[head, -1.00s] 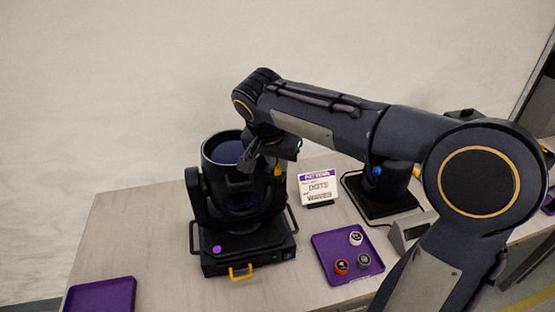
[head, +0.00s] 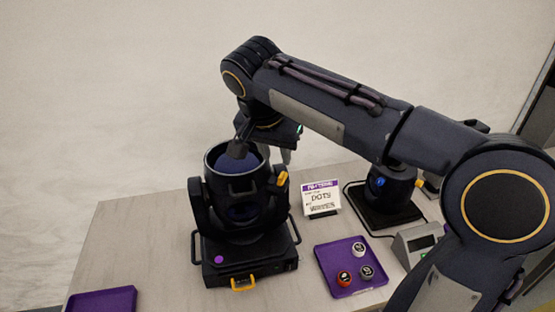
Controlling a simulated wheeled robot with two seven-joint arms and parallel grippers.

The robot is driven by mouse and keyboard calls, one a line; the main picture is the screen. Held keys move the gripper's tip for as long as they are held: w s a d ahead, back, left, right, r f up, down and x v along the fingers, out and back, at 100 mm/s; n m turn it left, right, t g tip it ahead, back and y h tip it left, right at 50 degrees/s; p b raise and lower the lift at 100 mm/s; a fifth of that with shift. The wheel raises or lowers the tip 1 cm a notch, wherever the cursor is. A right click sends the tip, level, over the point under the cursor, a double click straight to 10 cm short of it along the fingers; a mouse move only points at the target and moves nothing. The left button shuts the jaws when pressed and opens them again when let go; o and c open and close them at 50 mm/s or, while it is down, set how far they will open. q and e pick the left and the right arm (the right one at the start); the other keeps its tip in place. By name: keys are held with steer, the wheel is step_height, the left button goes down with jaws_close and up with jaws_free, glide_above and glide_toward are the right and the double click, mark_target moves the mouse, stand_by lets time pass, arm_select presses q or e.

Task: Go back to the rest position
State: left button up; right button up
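My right arm comes in from the right and reaches over the table. Its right gripper (head: 263,155) hangs just above the rim of a black par can (head: 238,195), with its two fingers apart and nothing seen between them. The can sits upright in a yoke on a black base (head: 250,262) with a purple dot and a yellow handle. Its top shows a bluish round inside, partly hidden by a finger. I cannot tell whether the fingers touch the rim. My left gripper is not in view.
A purple tray (head: 331,257) holds three small round pieces. A grey box with a display (head: 416,240) is at right. Another purple tray (head: 103,300) lies front left.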

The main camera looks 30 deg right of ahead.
steer(key=shift+s+r, duration=0.1)
stand_by(0.4)
steer(key=s+a+f+n+t+y, duration=0.1)
steer(key=s+a+f+n+y, duration=0.1)
steer(key=s+f, duration=0.6)
steer(key=s+a+f+n+t+y, duration=0.1)
steer(key=s+f+n+y, duration=0.4)
steer(key=s+f, duration=0.3)
steer(key=s+n, duration=0.1)
steer(key=s, duration=0.3)
steer(key=shift+s+a+t, duration=0.3)
steer(key=shift+a+t, duration=0.05)
steer(key=shift+t, duration=0.05)
steer(key=shift+f, duration=0.1)
